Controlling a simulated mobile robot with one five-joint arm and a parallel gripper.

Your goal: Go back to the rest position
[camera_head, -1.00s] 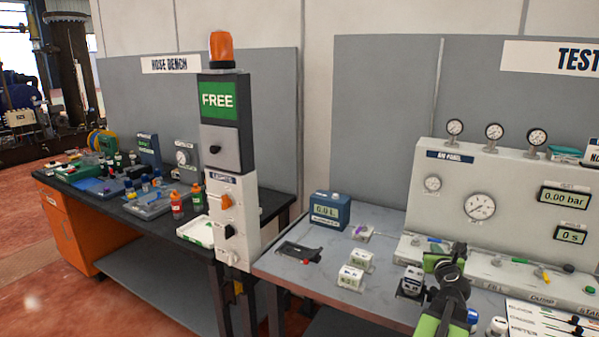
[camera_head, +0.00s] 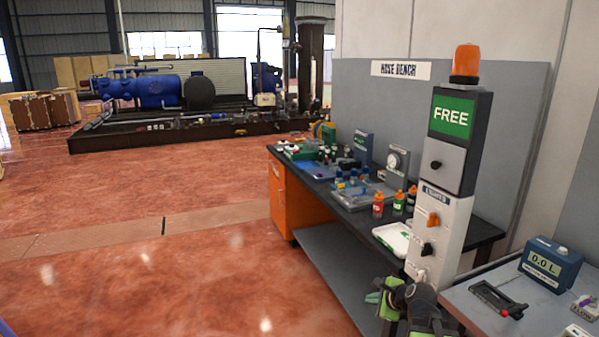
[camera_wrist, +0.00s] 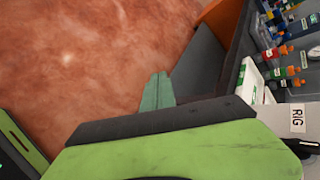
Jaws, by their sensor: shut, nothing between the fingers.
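My gripper (camera_head: 374,298) shows low in the head view, in front of the hose bench's near end. Its green-teal fingertips point left, over the floor side. In the wrist view the two fingers (camera_wrist: 157,91) lie together, with nothing between them. They show against the red floor and the bench's lower shelf. My gripper appears clear of the bench objects. The green and black body of my gripper fills the bottom of the wrist view.
The hose bench (camera_head: 371,229) holds bottles, trays and gauges. The FREE light tower (camera_head: 458,140) stands at its near end. A grey table (camera_head: 545,318) with a blue meter (camera_head: 550,263) is at right. Red floor (camera_head: 150,270) on the left is open.

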